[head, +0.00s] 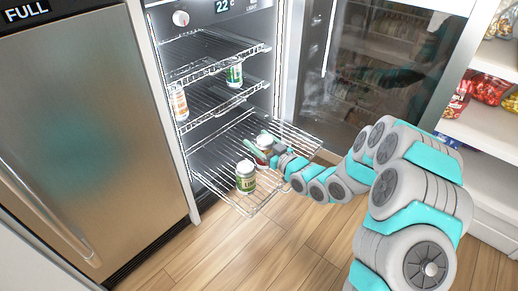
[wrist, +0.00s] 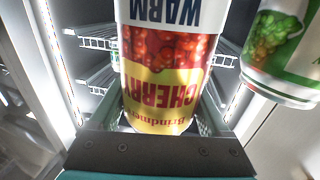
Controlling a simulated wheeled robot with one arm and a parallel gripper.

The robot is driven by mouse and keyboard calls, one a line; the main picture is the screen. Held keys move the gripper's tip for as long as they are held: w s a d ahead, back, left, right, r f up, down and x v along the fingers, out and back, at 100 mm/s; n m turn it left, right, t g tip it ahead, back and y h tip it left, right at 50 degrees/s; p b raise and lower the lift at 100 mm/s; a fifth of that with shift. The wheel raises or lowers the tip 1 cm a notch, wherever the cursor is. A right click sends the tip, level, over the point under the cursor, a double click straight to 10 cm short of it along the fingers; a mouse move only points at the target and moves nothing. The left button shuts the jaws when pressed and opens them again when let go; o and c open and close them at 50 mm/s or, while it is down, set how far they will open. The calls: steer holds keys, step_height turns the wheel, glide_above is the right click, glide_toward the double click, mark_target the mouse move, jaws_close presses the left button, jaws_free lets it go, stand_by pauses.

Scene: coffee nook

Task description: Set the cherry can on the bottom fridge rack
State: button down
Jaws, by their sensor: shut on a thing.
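The cherry can (head: 265,142) is red, yellow and white. In the wrist view the cherry can (wrist: 165,75) fills the middle, its label upside down. My gripper (head: 262,152) is shut on it, with a finger on each side. The gripper also shows in the wrist view (wrist: 166,125). The bottom fridge rack (head: 280,130) is a wire shelf slid out of the open fridge. My gripper and the can are over this rack. I cannot tell whether the can touches the wires. The can's lower part is partly hidden by my gripper.
A green-and-white can (head: 245,177) stands on the bottom rack, near its front, left of the cherry can; it also shows in the wrist view (wrist: 285,50). Higher racks hold a green can (head: 235,73) and an orange-white can (head: 180,103). The glass door (head: 365,70) stands open at right.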

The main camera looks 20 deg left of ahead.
steer(key=shift+f, duration=1.7)
steer(key=shift+f+b, duration=0.1)
steer(key=shift+b, duration=0.2)
steer(key=shift+f, duration=0.35)
steer(key=shift+f, duration=0.15)
jaws_free()
steer(key=shift+r, duration=0.55)
steer(key=v, duration=1.2)
steer(key=shift+p, duration=0.4)
